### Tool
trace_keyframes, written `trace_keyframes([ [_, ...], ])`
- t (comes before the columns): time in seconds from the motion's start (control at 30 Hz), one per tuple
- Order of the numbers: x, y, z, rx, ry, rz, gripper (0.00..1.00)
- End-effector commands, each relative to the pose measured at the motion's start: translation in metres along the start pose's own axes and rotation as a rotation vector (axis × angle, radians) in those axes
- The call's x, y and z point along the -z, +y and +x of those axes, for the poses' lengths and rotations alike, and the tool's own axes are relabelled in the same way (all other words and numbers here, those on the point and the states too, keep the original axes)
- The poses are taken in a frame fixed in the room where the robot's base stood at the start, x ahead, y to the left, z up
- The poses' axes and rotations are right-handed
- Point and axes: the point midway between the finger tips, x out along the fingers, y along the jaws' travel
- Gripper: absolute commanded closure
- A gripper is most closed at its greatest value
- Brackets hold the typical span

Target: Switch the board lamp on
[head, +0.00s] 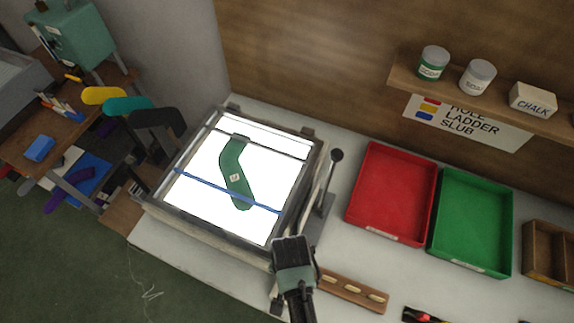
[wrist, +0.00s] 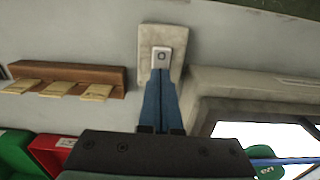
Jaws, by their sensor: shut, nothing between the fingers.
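The board (head: 188,193) is a framed panel on the table, and its surface glows bright white in the head view. A green sock (head: 233,165) lies flat on it with a small pale label. A corner of the lit board (wrist: 228,130) shows in the wrist view. In the head view my gripper (head: 293,252) is at the board's front right corner, fingertips hidden.
A lever with a black knob (head: 336,156) stands right of the board. A red tray (head: 394,237) and a green tray (head: 470,264) lie further right. A wooden strip with several tan pieces (head: 366,302) is near my gripper. Colored sock shapes (head: 125,105) stand left.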

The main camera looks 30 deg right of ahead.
Motion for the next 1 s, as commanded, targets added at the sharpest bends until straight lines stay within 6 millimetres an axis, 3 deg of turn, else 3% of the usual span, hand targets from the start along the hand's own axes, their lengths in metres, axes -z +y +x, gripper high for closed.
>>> trace_keyframes([
  [0.7, 0.0, 0.0, -0.058, 0.0, 0.001, 0.0, 1.0],
  [1.0, 0.0, 0.0, -0.061, 0.0, 0.001, 0.0, 1.0],
])
